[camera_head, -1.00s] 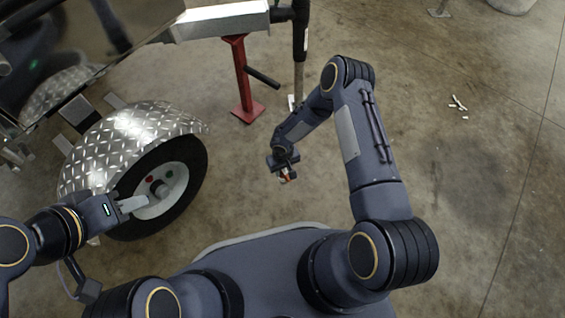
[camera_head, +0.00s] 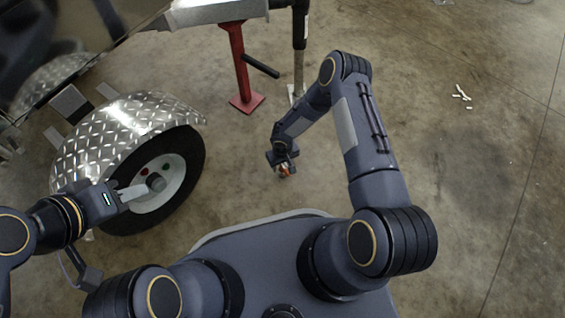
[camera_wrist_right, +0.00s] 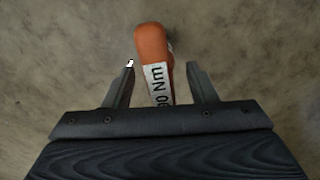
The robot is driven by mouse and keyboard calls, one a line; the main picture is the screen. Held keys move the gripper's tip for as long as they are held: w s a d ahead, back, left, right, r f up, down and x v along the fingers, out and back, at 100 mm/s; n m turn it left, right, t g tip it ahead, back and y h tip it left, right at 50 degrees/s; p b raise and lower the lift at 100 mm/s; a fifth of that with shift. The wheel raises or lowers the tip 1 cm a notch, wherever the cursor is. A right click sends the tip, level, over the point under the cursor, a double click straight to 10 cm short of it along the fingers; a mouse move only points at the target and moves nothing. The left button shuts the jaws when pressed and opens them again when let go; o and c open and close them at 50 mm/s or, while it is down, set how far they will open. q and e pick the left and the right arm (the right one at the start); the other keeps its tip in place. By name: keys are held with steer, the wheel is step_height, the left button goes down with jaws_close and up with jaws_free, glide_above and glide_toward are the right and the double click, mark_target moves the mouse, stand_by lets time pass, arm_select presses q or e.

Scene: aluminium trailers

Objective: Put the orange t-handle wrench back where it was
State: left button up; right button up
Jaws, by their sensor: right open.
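The orange t-handle wrench (camera_wrist_right: 153,48) shows in the right wrist view, with a white label reading "90 Nm". Its handle stands between the two fingers of my right gripper (camera_wrist_right: 160,85). The fingers are open, with a gap on each side of the handle. In the head view a small bit of orange (camera_head: 285,170) shows at the tip of my right gripper (camera_head: 284,168), over the floor in front of my base. The rest of the wrench is hidden, and what supports it cannot be told. My left gripper (camera_head: 133,193) is at the trailer wheel's hub; its jaw opening is unclear.
The trailer wheel (camera_head: 185,170) sits under a diamond-plate fender (camera_head: 110,135) at left. A red stand (camera_head: 240,70) and a jack post (camera_head: 299,55) stand beyond my right gripper. Small white pieces (camera_head: 461,93) lie on the floor at right, which is otherwise mostly clear.

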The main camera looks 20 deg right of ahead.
steer(key=shift+r, duration=0.1)
step_height(320, 180, up, 11)
steer(key=p, duration=0.4)
steer(key=shift+r+p, duration=0.1)
steer(key=shift+p, duration=0.2)
steer(key=shift+r, duration=0.4)
steer(key=s+d+r+m+t, duration=0.1)
steer(key=d+r, duration=0.3)
steer(key=r, duration=0.6)
steer(key=s+d+r+m, duration=0.1)
steer(key=d+r, duration=0.2)
steer(key=r, duration=0.6)
steer(key=d+r+m+t, duration=0.1)
steer(key=d+r, duration=0.3)
steer(key=r, duration=0.6)
steer(key=s+a+r+t+y, duration=0.1)
steer(key=s+r+y, duration=0.1)
steer(key=s+r, duration=0.4)
steer(key=s+a+r+t+y, duration=0.1)
steer(key=s+r, duration=0.6)
steer(key=s, duration=0.7)
steer(key=shift+s+a+m+t+y, duration=0.2)
steer(key=shift+a+m+t+y, duration=0.15)
steer(key=shift+a+t, duration=0.45)
steer(key=shift+d, duration=0.1)
